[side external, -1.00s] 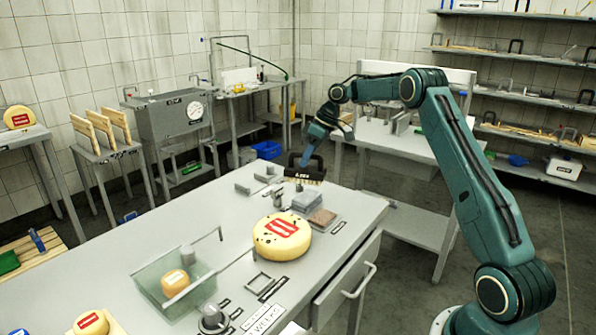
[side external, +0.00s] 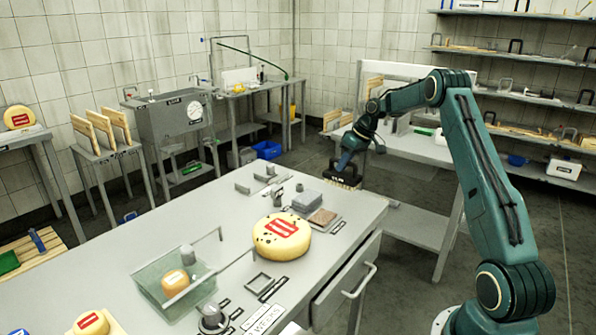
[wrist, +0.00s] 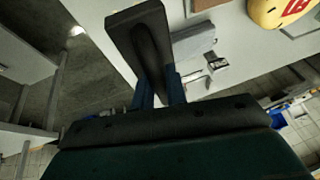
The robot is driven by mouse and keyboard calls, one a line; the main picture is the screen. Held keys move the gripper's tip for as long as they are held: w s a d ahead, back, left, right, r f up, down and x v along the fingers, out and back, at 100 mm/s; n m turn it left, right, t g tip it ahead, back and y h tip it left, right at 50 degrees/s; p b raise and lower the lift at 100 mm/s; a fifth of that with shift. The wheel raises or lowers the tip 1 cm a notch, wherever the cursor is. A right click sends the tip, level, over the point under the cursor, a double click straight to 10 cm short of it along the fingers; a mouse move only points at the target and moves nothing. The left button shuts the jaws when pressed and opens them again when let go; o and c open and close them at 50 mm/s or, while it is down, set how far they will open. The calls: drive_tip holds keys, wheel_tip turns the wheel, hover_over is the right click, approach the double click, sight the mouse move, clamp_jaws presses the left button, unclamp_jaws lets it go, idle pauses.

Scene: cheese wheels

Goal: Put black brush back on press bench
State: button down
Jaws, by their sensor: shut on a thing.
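The black brush (side external: 343,182), a dark block with a black handle and pale bristles below, hangs in the air from my gripper (side external: 346,164). It is beyond the back right corner of the front table, in front of the back right bench (side external: 412,147). In the wrist view, my gripper's blue fingers (wrist: 161,92) are shut on the brush's black handle (wrist: 146,38). The bristles are hidden there. I cannot tell from the labels which bench is the press bench.
The front table (side external: 225,215) holds a cheese wheel (side external: 281,237), a grey block (side external: 306,201), a brown block (side external: 322,216) and a glass-sided tray (side external: 160,275). The wheel's edge also shows in the wrist view (wrist: 268,12). Shelves (side external: 530,98) line the right wall.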

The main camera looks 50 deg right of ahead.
sight(346, 174)
drive_tip(key=shift+f, duration=2.9)
drive_tip(key=shift+f, duration=0.2)
drive_tip(key=c, duration=1.4)
unclamp_jaws()
drive_tip(key=shift+r, duration=0.15)
drive_tip(key=v, duration=1.2)
drive_tip(key=shift+r, duration=0.1)
